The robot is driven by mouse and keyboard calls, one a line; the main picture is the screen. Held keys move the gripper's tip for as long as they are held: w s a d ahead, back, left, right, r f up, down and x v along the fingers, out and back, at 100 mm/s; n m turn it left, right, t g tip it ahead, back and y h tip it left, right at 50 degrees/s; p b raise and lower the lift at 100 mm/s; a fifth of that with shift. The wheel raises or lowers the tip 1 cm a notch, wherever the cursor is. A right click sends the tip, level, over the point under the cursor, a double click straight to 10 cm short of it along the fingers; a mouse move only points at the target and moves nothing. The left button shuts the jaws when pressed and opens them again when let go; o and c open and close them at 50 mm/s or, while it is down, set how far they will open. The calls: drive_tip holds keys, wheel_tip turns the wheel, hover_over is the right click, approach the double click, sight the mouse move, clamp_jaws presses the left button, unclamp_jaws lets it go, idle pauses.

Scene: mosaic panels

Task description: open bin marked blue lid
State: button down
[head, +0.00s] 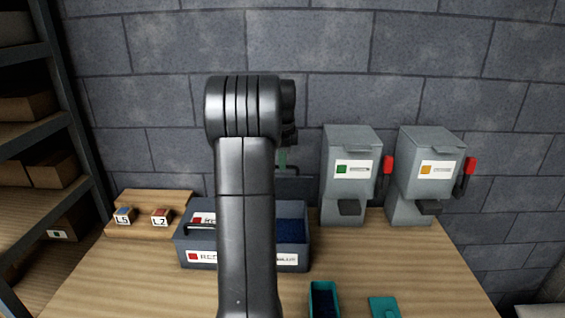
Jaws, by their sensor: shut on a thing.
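The dark two-part bin (303,240) stands on the table, partly behind my arm. Its right part has a white label (288,259) ending in "BLUE" and is open at the top, with deep blue contents (291,231) inside. The blue-side lid (296,189) appears raised, standing up at the back of the bin. My gripper (283,160) is mostly hidden behind my arm and appears shut on the lid's handle at the raised edge. The left part, marked red, has its lid (200,220) down, with a dark handle.
Two grey dispensers (350,185) (428,175) with red levers stand right of the bin. A wooden stand (150,205) with small labelled blocks is at left. A teal open box (323,300) and a teal lid-like piece (384,307) lie in front. A brick wall is behind.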

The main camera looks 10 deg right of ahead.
drive_tip(key=w+d+r, duration=0.1)
drive_tip(key=w+d, duration=0.1)
drive_tip(key=w, duration=1)
drive_tip(key=shift+w+d+r, duration=0.15)
drive_tip(key=shift+d+r, duration=0.05)
drive_tip(key=shift+d, duration=0.05)
idle(0.3)
drive_tip(key=c, duration=1.5)
unclamp_jaws()
